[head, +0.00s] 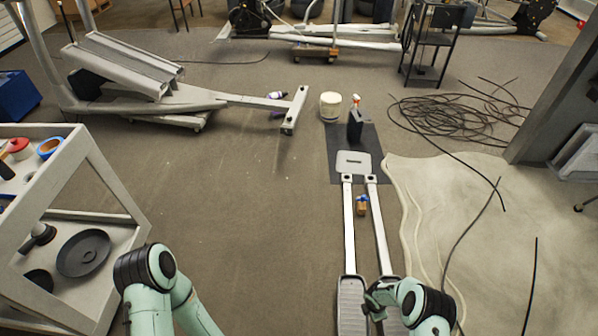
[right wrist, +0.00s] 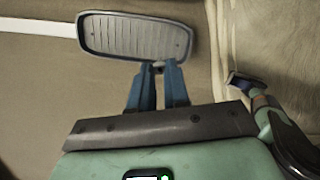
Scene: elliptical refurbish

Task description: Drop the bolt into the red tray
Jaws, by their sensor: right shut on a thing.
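My right gripper (right wrist: 158,68) is shut on a small greyish piece, seemingly the bolt (right wrist: 158,65), of which only a little shows between the blue fingertips. In the head view the right arm reaches down over the machine's pedals, and the bolt cannot be made out there. A small red round dish (head: 18,148), seemingly the red tray, sits on the top shelf of the white cart at the far left, well away from the right gripper. The left arm comes in at the bottom left, beside the cart; its gripper does not show in the head view.
The white cart (head: 105,180) also holds a blue-and-orange ring-shaped item (head: 49,147) on top and a dark round plate (head: 84,252) below. Long rails with a grey pedal (head: 352,300) lie beside the right arm. Cables (head: 450,115) tangle at right. Floor between cart and rails is clear.

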